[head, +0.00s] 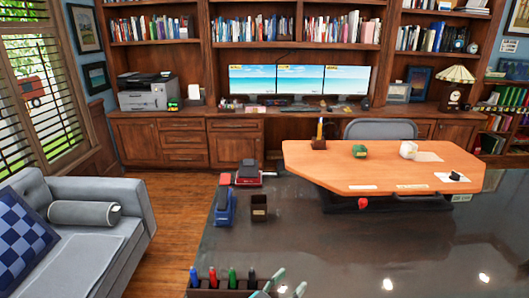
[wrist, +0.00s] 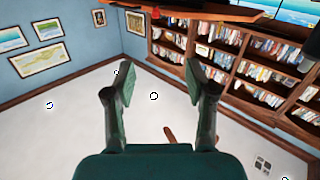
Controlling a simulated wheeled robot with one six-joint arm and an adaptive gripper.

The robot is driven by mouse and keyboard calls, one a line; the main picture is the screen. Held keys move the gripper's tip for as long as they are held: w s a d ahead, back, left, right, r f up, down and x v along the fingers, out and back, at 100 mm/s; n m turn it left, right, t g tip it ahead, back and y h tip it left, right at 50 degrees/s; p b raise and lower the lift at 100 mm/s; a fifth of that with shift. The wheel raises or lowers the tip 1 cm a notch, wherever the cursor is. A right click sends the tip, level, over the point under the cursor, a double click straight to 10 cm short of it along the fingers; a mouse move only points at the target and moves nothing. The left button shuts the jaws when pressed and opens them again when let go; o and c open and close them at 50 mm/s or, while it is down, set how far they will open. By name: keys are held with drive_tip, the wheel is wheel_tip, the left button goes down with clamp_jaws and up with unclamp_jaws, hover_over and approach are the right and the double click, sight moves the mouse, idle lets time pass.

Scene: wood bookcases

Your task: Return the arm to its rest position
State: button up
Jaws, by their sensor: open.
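My gripper (wrist: 160,78) is open in the wrist view, its two green fingers apart with nothing between them. The wrist view looks past them to a pale ceiling and wall bookcases, which appear upside down. In the head view, two pale green tips of my gripper (head: 288,281) show at the bottom edge, right of the pen rack. The rest of the arm is out of the head view.
A dark glossy desk (head: 330,245) fills the foreground. A pen rack (head: 232,293) with several markers stands at its front edge. A blue stapler (head: 224,207) and a dark cup (head: 259,208) stand further back. A raised orange desktop (head: 330,172) is behind.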

drive_tip(key=s+d+f+n+y, duration=0.2)
drive_tip(key=s+d+f+n, duration=0.1)
drive_tip(key=f, duration=0.3)
drive_tip(key=s+d+f+n+y, duration=0.3)
drive_tip(key=d+f, duration=0.1)
drive_tip(key=f, duration=0.3)
drive_tip(key=s+d+f+n+y, duration=0.3)
drive_tip(key=s+f+y, duration=0.3)
drive_tip(key=s, duration=0.6)
drive_tip(key=s+d+n, duration=0.1)
drive_tip(key=s, duration=0.8)
drive_tip(key=s+d+r+m+t+y, duration=0.1)
drive_tip(key=s+r+m+t, duration=0.1)
drive_tip(key=s+r, duration=1.1)
drive_tip(key=v, duration=0.3)
drive_tip(key=shift+s+d, duration=0.35)
drive_tip(key=shift+s, duration=0.05)
